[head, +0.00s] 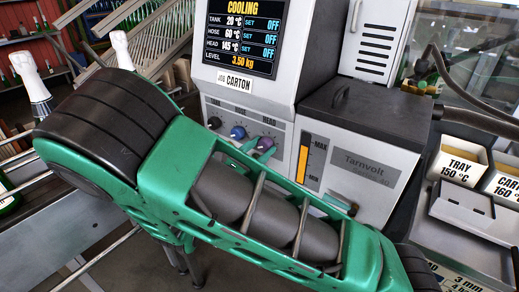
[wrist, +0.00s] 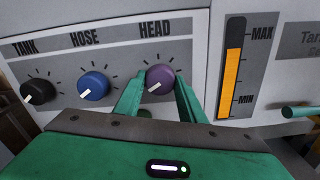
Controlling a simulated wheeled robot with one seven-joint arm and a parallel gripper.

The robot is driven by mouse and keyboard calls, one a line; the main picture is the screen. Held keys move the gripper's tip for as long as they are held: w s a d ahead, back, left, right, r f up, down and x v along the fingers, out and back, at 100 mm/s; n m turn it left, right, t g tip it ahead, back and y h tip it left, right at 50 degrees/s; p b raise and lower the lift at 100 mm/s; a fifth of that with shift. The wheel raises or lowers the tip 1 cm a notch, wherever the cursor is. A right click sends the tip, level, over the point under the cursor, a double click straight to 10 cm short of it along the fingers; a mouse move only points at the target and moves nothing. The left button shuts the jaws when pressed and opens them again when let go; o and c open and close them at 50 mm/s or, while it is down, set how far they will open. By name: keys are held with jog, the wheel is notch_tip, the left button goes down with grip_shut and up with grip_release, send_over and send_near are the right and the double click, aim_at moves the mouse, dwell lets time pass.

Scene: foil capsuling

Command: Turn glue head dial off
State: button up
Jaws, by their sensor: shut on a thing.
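The purple HEAD dial (wrist: 161,76) is on the glue machine's grey front panel. Its white pointer points to the lower left. My gripper (wrist: 160,84) has one green finger on each side of this dial, shut on it. In the head view the purple dial (head: 265,145) shows past my green arm, and the fingertips are partly hidden. The machine's screen (head: 243,33) reads COOLING, with SET OFF for TANK, HOSE and HEAD; HEAD shows 145 °C.
The blue HOSE dial (wrist: 93,86) and black TANK dial (wrist: 38,92) sit left of the HEAD dial, pointers also lower left. An orange level gauge (wrist: 234,70) is to the right. A TRAY bin (head: 460,165) stands farther right; bottles are at left.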

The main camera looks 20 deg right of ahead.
jog(key=shift+w+a, duration=0.1)
jog(key=shift+a, duration=0.1)
jog(key=o, duration=1)
jog(key=shift+o, duration=0.2)
jog(key=shift+d, duration=0.1)
jog(key=v, duration=1)
jog(key=shift+a, duration=0.35)
jog(key=shift+s+f, duration=0.1)
jog(key=shift+s, duration=0.15)
